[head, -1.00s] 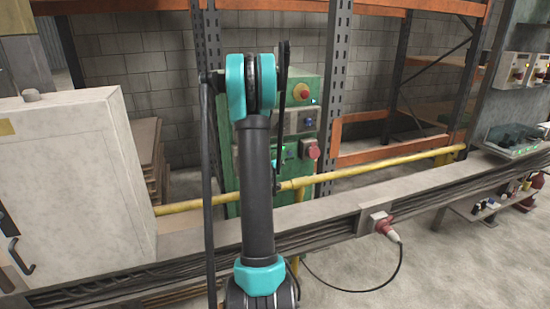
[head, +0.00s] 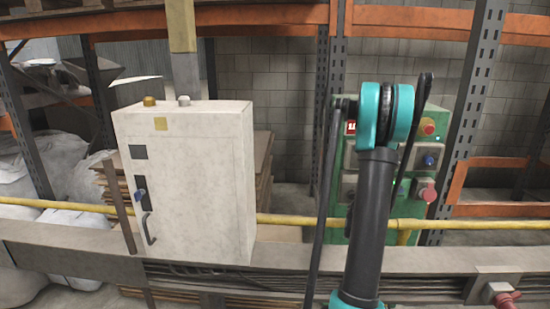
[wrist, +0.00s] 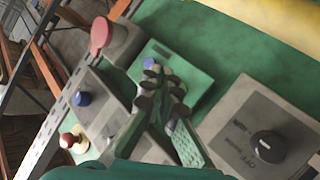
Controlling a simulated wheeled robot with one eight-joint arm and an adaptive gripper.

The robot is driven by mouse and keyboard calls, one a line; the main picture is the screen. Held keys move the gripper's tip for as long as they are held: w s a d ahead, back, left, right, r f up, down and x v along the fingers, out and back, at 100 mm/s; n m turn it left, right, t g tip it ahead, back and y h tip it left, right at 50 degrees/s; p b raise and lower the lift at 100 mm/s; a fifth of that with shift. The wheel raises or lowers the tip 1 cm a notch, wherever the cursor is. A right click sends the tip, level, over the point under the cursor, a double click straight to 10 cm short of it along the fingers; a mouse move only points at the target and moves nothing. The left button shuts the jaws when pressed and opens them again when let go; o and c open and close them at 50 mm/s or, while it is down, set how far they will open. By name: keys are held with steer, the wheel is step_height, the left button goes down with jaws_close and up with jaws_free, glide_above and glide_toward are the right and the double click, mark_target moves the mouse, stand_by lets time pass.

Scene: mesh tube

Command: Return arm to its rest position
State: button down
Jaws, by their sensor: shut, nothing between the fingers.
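My gripper (wrist: 163,85) shows in the wrist view, its two dark fingers drawn together at the tips with nothing between them. It is in front of a green control panel (wrist: 230,40), and I cannot tell how far apart they are. My gripper is hidden there.
A white cabinet (head: 195,190) with a handle stands left of my arm. A yellow pipe (head: 285,220) and a long beam (head: 430,262) cross in front of the panel. A red plug (head: 507,297) sits at lower right.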

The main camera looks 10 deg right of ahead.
steer(key=s+a+f+n+g+y, duration=0.1)
steer(key=s+a+y, duration=0.3)
steer(key=s+a, duration=0.4)
steer(key=s+a+f+n+g+y, duration=0.1)
steer(key=s+a, duration=0.7)
steer(key=a, duration=1.1)
steer(key=s+a+f+n+g+y, duration=0.1)
steer(key=s+a+f+n+y, duration=0.2)
steer(key=s+a+y, duration=0.4)
steer(key=s+a, duration=0.2)
steer(key=a, duration=0.5)
steer(key=shift+a+f+n+g, duration=0.25)
steer(key=shift+n+g, duration=0.05)
steer(key=shift+n, duration=0.1)
